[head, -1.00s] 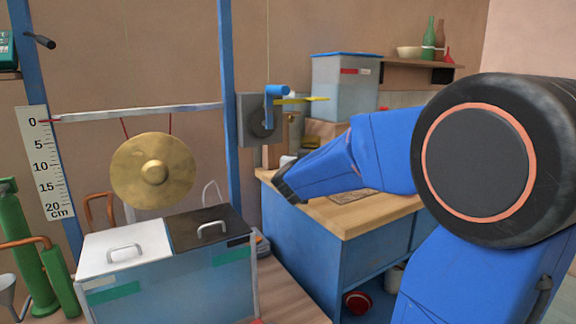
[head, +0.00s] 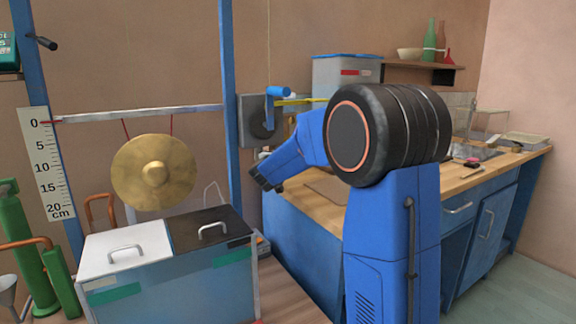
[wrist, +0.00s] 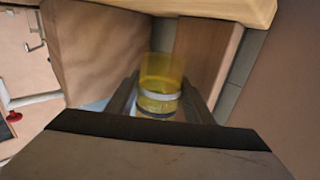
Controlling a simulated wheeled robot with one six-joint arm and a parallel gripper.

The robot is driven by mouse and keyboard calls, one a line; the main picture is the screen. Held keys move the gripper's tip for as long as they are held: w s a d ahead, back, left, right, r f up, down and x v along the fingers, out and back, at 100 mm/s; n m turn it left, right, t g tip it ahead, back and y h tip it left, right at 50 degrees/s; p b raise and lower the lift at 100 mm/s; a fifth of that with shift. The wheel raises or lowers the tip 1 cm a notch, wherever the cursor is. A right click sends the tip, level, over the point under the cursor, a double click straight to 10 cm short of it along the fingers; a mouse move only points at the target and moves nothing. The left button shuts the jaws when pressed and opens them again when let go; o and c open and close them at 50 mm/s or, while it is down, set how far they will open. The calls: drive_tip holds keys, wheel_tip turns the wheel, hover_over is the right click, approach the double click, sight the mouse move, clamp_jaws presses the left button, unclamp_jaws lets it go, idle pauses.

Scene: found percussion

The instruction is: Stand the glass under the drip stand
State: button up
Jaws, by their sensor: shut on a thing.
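A yellow see-through glass (wrist: 160,88) with a pale band near its lower part is between the fingers of my gripper (wrist: 160,100) in the wrist view. My gripper is shut on it. In the head view my gripper (head: 266,178) is at the left end of the blue arm, in front of the wooden counter's left end. The glass does not show clearly there. I cannot make out a drip stand for certain in either view.
A two-lidded bin (head: 170,285) stands left of my gripper. A bronze gong (head: 153,172) hangs behind it from a bar between blue posts. The wooden counter (head: 470,180) runs right. A shelf (head: 420,65) holds bottles and a bowl.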

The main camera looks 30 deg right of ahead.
drive_tip(key=shift+f, duration=2.35)
drive_tip(key=shift+w+f, duration=0.15)
drive_tip(key=shift+f, duration=0.05)
drive_tip(key=shift+f, duration=0.1)
drive_tip(key=o, duration=1.3)
drive_tip(key=shift+s+a, duration=0.2)
drive_tip(key=shift+a, duration=0.05)
drive_tip(key=v, duration=1.1)
drive_tip(key=shift+s+a, duration=0.1)
drive_tip(key=shift+s, duration=0.05)
